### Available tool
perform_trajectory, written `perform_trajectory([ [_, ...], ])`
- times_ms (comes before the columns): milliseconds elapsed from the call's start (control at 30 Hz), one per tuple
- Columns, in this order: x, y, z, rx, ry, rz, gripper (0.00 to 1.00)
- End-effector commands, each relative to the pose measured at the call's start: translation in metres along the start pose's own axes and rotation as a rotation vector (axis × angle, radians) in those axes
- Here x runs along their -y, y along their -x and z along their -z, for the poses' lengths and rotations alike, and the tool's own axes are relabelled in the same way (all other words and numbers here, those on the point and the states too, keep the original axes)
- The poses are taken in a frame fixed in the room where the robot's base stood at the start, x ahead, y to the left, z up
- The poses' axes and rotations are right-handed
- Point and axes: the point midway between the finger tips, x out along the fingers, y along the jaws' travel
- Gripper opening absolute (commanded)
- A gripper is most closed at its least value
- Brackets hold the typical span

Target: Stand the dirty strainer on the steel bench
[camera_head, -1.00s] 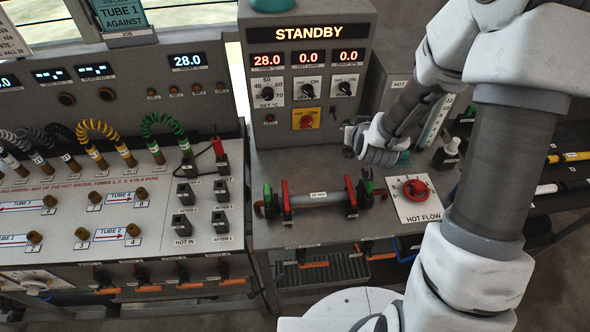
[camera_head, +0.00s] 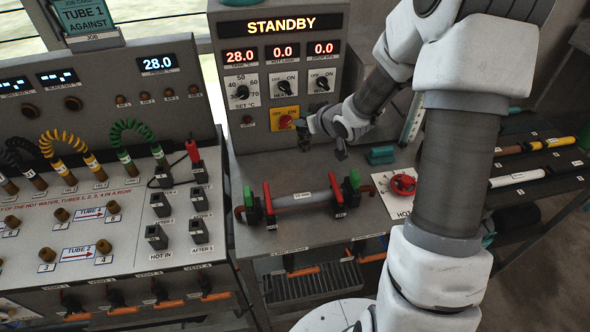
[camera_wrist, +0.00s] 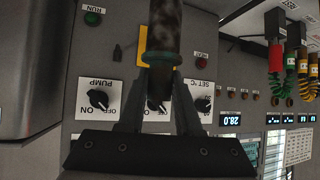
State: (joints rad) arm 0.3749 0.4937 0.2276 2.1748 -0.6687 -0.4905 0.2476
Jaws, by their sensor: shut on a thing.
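My gripper (camera_head: 305,131) is over the back of the steel bench (camera_head: 280,170), in front of the control panel and close to its yellow-backed red switch. In the wrist view, my gripper's fingers (camera_wrist: 160,90) are shut on the strainer (camera_wrist: 165,25), a dark, mottled cylinder with a teal collar. It runs from between the fingers to the picture's top edge, where its end is cut off. In the head view it is too small and dark to tell apart from the fingers. Clear space shows between my gripper and the bench top.
A pipe section (camera_head: 305,198) with red and green levers lies along the bench front. A teal block (camera_head: 380,155) and a red hot-flow knob (camera_head: 403,184) are to the right. The STANDBY panel (camera_head: 282,60) stands behind. A tube board (camera_head: 110,215) is left. Bare bench lies behind the pipe.

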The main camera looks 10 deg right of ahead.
Motion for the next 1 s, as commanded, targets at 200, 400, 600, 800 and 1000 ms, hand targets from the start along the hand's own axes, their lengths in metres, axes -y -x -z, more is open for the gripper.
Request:
perform_trajectory([
  [200,-0.015,0.001,0.003,-0.001,0.046,0.065,0.0],
  [400,-0.033,0.006,-0.001,-0.002,0.093,0.13,0.0],
  [600,-0.057,0.014,-0.014,-0.001,0.138,0.195,0.0],
  [800,-0.076,0.022,-0.027,-0.001,0.167,0.237,0.0],
  [1000,-0.069,0.01,-0.033,-0.002,0.176,0.252,0.0],
])
